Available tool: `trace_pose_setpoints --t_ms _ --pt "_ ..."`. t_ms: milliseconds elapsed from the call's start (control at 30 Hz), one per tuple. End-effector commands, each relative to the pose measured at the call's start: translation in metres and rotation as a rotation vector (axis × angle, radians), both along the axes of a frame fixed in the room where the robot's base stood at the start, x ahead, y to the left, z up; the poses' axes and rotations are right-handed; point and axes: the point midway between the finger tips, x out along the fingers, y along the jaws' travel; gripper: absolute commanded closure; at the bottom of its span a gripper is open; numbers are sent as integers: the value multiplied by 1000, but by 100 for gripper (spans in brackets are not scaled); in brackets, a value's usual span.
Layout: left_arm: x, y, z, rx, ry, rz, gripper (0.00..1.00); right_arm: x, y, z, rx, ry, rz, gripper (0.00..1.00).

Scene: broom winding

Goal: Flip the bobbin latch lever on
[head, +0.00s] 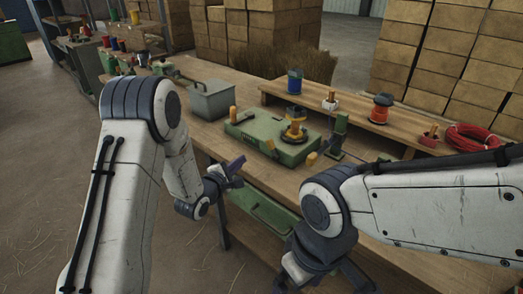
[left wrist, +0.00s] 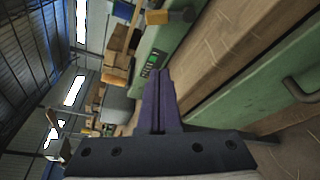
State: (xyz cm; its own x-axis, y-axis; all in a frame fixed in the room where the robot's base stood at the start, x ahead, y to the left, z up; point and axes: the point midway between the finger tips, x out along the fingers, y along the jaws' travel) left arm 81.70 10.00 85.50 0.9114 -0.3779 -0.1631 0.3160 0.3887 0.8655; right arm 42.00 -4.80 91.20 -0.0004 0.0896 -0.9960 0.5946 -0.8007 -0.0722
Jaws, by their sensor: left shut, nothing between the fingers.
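The green winding machine (head: 262,143) sits on the wooden bench with a yellow bobbin (head: 295,127) upright on top.
A grey bin (head: 211,100) stands left of the machine. A raised shelf (head: 345,112) behind carries a blue spool (head: 294,82) and an orange spool (head: 380,108). A red cable coil (head: 472,137) lies at right. A green drawer (head: 262,208) is under the bench.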

Motion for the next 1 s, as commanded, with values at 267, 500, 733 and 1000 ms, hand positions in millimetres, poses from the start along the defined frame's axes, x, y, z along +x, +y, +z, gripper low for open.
trace_pose_setpoints --t_ms 267,500,733,1000 --pt "4 -2 0 3 0 -1 100 0 0 1 0 0 0 1" --pt "37 -17 -6 3 -2 -2 100 0 0 2 0 0 0 1" --pt "81 -34 -14 3 -2 -2 100 0 0 4 0 0 0 1" --pt "76 -59 0 3 0 -2 100 0 0 11 0 0 0 1"
